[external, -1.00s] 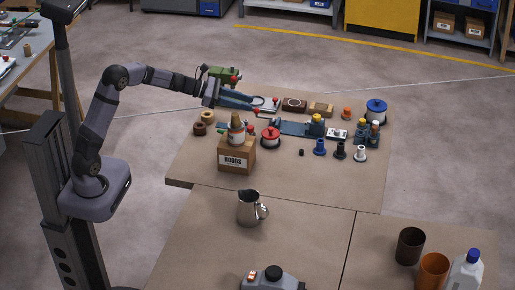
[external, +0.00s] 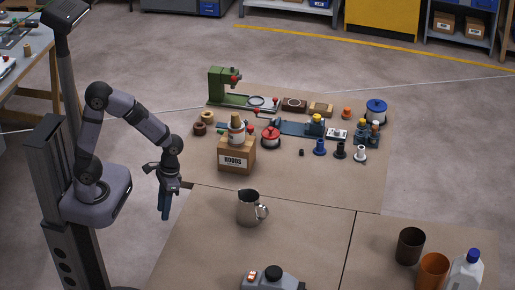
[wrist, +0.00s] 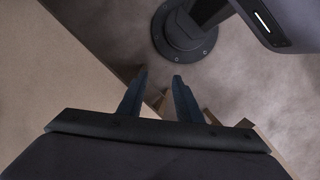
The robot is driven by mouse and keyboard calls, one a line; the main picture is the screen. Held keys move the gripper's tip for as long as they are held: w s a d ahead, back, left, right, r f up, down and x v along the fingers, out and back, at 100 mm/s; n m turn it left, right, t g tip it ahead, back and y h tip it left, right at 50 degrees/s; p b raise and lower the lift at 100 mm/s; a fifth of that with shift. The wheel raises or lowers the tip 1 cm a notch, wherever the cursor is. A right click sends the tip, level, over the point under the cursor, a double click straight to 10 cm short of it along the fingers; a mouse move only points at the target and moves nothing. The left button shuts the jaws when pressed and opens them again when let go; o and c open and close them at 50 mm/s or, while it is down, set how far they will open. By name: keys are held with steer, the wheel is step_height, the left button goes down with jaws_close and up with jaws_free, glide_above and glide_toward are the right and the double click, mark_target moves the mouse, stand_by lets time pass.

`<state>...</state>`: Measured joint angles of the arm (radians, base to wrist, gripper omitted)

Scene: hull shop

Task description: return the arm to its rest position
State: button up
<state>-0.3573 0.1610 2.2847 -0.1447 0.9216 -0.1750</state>
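My gripper (external: 165,202) hangs fingers down in the external view, beside the left edge of the tables and left of the metal jug. In the wrist view my gripper (wrist: 161,78) shows its two dark fingers apart, with nothing between them. It is open and empty. My arm is folded back near its column, with the elbow raised and the wrist pointing down.
A metal jug (external: 249,208) stands on the near table (external: 200,245). The far table (external: 290,185) holds a labelled wooden box (external: 237,157), a green press (external: 218,88), spools and small parts. Two cups (external: 410,246) and a white bottle (external: 466,270) stand at lower right.

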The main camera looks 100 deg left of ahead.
steer(key=s+d+f+m+t+y+b, duration=0.2)
steer(key=d+f+m+b, duration=0.3)
steer(key=d+m, duration=0.15)
step_height(320, 180, up, 16)
steer(key=p, duration=1.6)
steer(key=shift+s+a+r+m, duration=0.15)
steer(key=shift+a+r+m, duration=0.1)
steer(key=shift+m, duration=0.1)
